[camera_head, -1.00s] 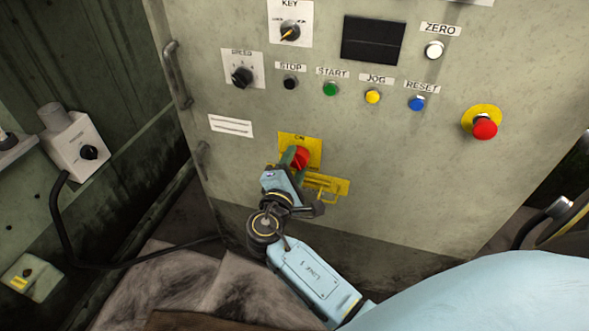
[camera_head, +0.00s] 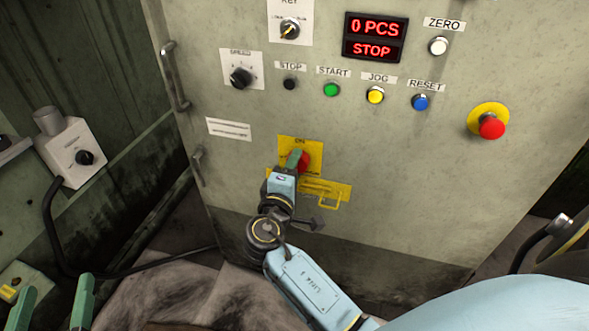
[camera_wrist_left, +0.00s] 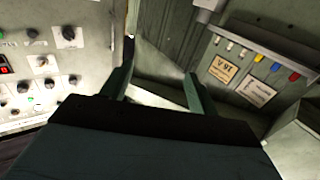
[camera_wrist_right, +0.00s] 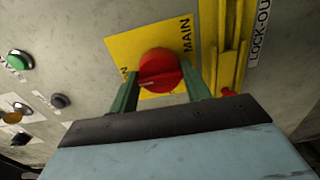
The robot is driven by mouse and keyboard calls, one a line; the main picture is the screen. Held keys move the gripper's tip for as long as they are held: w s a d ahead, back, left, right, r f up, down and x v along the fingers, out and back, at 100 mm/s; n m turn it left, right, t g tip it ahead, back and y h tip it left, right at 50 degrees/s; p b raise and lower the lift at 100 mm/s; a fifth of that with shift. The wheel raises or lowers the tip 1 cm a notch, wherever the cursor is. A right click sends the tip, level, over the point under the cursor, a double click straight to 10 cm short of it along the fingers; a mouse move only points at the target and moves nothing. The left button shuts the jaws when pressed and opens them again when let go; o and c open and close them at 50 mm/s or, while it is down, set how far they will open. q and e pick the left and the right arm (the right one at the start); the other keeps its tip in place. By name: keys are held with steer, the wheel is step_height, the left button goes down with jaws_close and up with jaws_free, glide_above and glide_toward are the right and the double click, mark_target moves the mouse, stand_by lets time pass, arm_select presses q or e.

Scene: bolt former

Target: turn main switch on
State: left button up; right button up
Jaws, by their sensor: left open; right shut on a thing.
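The main switch is a red rotary knob (camera_head: 304,162) on a yellow plate low on the grey cabinet. It also shows large in the right wrist view (camera_wrist_right: 160,70), with the word MAIN on its plate (camera_wrist_right: 178,38). My right gripper (camera_head: 296,160) is shut on the knob, with one green finger on each side of it in the right wrist view. In the head view the gripper partly covers the knob. The display (camera_head: 376,38) above is lit and reads 0 PCS and STOP. My left gripper (camera_head: 52,308) is open and empty at the lower left, away from the cabinet.
A yellow lock-out bracket (camera_head: 325,190) sits just below the switch. Above are the stop, green start (camera_head: 331,90), jog and reset buttons, with a red emergency button (camera_head: 491,126) at the right. A grey box with a cable (camera_head: 75,152) stands at the left.

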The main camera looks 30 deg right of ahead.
steer(key=o, duration=1)
steer(key=shift+c, duration=0.2)
arm_select(q)
steer(key=s+a+f+g+y+p, duration=0.2)
steer(key=s+a+f+g, duration=0.1)
steer(key=f+g, duration=0.4)
step_height(320, 180, down, 3)
steer(key=shift+s+a+y+p, duration=0.15)
steer(key=shift+s+y+p, duration=0.2)
steer(key=shift+s, duration=0.3)
arm_select(e)
steer(key=v, duration=1.3)
steer(key=shift+a, duration=0.2)
steer(key=shift+s, duration=0.1)
